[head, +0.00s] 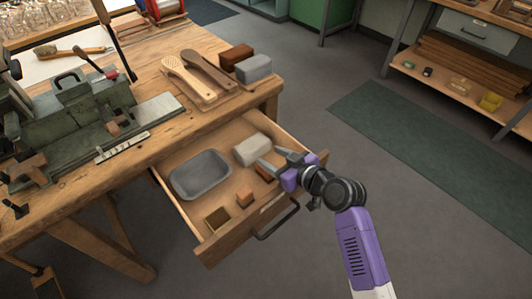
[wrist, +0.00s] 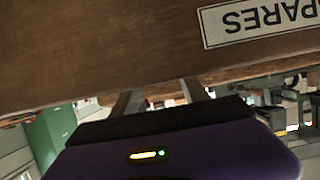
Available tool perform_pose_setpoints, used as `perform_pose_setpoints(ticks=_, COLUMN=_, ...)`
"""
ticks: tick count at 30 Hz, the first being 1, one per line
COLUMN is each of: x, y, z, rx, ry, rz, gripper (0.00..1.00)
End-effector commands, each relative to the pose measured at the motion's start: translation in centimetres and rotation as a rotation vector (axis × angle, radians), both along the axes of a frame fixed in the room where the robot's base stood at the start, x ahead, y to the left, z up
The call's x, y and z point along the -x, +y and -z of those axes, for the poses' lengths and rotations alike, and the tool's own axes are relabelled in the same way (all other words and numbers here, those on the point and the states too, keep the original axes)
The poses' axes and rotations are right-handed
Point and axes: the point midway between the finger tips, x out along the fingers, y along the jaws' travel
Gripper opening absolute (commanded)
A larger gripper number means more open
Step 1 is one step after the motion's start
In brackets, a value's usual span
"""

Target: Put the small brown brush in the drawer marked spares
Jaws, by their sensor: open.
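The drawer (head: 228,246) under the workbench is pulled open. Its front bears a label (wrist: 258,20) reading "PARES", upside down and cut off in the wrist view. My gripper (head: 267,157) is over the right part of the drawer, fingers apart, pointing left. In the wrist view its two fingers (wrist: 160,98) run up to the wood and their tips are hidden. A small brown piece (head: 263,173) lies in the drawer just below the fingers, partly covered; it may be the small brown brush, but I cannot tell. Nothing shows held between the fingers.
The drawer also holds a grey tray (head: 200,175), a whitish block (head: 251,150), an orange-brown cube (head: 244,199) and a small square box (head: 217,218). On the bench are a brown block (head: 236,54), a grey block (head: 253,69) and a long-handled brush (head: 70,51).

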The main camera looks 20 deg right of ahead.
Motion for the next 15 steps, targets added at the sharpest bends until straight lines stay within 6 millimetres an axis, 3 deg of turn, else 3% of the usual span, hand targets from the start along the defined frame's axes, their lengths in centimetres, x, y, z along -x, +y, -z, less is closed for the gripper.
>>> perform_pose_setpoints(ticks=6, x=4.2, y=-1.4, z=-1.9, rx=-0.001, ry=-0.001, rz=0.001, gripper=0.52)
perform_pose_setpoints(ticks=15, x=7.3, y=-2.3, z=-3.3, rx=-0.001, ry=-0.002, rz=-0.001, gripper=0.52)
